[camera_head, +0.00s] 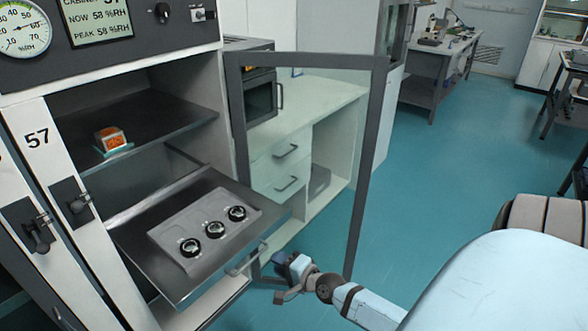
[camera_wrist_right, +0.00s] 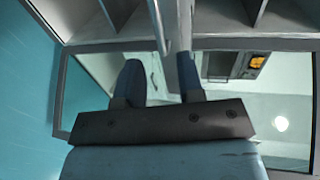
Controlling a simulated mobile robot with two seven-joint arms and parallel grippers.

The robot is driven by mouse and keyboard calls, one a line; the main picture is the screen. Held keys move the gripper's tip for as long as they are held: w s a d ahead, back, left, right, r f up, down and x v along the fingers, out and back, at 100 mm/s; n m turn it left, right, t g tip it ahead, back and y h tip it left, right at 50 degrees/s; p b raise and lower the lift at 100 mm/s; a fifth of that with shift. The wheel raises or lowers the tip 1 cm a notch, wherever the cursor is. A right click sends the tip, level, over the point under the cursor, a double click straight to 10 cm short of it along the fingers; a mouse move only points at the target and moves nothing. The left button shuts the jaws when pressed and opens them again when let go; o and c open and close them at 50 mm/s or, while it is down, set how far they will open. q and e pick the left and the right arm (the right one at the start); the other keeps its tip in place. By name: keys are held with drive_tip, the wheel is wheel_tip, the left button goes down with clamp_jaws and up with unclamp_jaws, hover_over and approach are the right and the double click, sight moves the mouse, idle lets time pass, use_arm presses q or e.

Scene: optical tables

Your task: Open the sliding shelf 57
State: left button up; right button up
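The sliding shelf (camera_head: 160,275) of cabinet 57 is a dark metal tray that stands pulled out past the cabinet front. A grey plate with three round black-rimmed pieces lies on it. Its bar handle (camera_head: 246,259) runs along the front edge. My right gripper (camera_head: 284,272) is just in front of the shelf, low and to the right of the handle. In the right wrist view my right gripper (camera_wrist_right: 160,78) has its fingers apart with nothing gripped, and a thin bar (camera_wrist_right: 159,25) shows just beyond and between the fingertips. My left gripper is out of view.
The open glass door (camera_head: 365,170) of the cabinet stands to the right of the shelf, close to my right arm. A fixed upper shelf (camera_head: 165,110) holds a small orange-and-white item (camera_head: 110,138). A white counter (camera_head: 315,100) stands behind. Teal floor (camera_head: 440,190) is clear at right.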

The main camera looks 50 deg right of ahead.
drive_tip(key=shift+v, duration=2.75)
drive_tip(key=shift+d, duration=0.1)
